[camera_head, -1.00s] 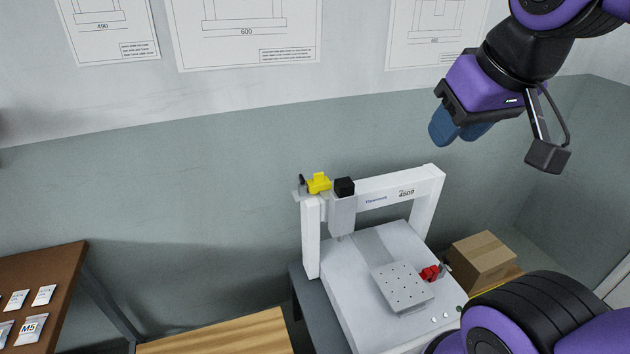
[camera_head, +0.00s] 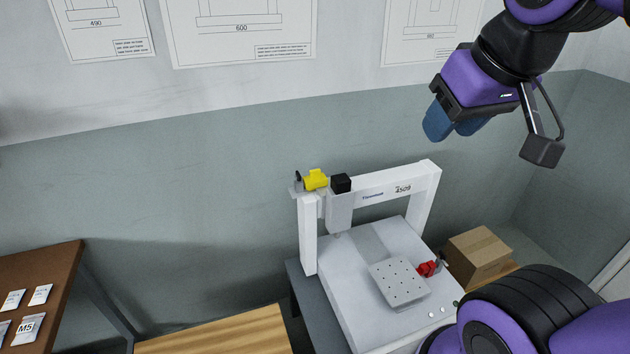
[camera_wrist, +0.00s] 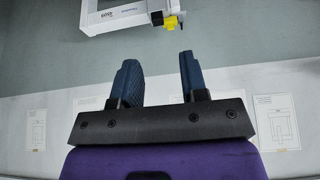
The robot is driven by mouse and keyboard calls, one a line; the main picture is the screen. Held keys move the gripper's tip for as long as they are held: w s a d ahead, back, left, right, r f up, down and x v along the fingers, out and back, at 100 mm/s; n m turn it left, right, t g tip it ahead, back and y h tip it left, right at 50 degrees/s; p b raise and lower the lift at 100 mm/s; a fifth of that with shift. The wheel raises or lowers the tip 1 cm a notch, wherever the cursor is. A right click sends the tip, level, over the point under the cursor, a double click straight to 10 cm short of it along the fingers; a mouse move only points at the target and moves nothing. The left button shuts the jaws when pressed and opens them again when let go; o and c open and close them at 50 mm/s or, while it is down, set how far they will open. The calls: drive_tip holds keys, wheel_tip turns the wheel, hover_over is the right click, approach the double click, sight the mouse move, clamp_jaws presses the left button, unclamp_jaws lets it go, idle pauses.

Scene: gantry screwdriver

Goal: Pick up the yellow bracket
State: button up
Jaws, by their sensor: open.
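The yellow bracket (camera_head: 316,180) rests on top of the left end of the white gantry, beside a black block. In the wrist view the yellow bracket (camera_wrist: 171,23) shows small near the top, right of the middle, beyond the fingertips. My gripper (camera_head: 452,128) is held in the air to the right of the bracket and above it, well apart from it. Its two blue fingers (camera_wrist: 158,58) stand apart with nothing between them.
The white gantry (camera_head: 421,195) stands on a white machine base with a drilled plate (camera_head: 399,284) and a red part (camera_head: 428,268). A cardboard box (camera_head: 478,256) sits to the right. A brown shelf with labelled packets (camera_head: 30,328) is at lower left. Air above the gantry is clear.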

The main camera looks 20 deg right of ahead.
drive_tip(key=o, duration=0.4)
drive_tip(key=shift+w+r, duration=0.1)
drive_tip(key=shift+w, duration=0.05)
drive_tip(key=shift+c, duration=0.2)
drive_tip(key=shift+o, duration=0.4)
drive_tip(key=w+r+g+h, duration=0.1)
drive_tip(key=w, duration=1.4)
drive_tip(key=shift+a+g, duration=0.2)
drive_tip(key=shift+g, duration=0.1)
drive_tip(key=g+y, duration=0.1)
drive_tip(key=g, duration=0.3)
hover_over(315, 171)
wheel_tip(315, 171, down, 30)
drive_tip(key=shift+w+d+f, duration=0.1)
drive_tip(key=shift+w+f, duration=0.05)
drive_tip(key=shift+f, duration=2.45)
drive_tip(key=shift+w+f, duration=0.1)
drive_tip(key=shift+f, duration=2.5)
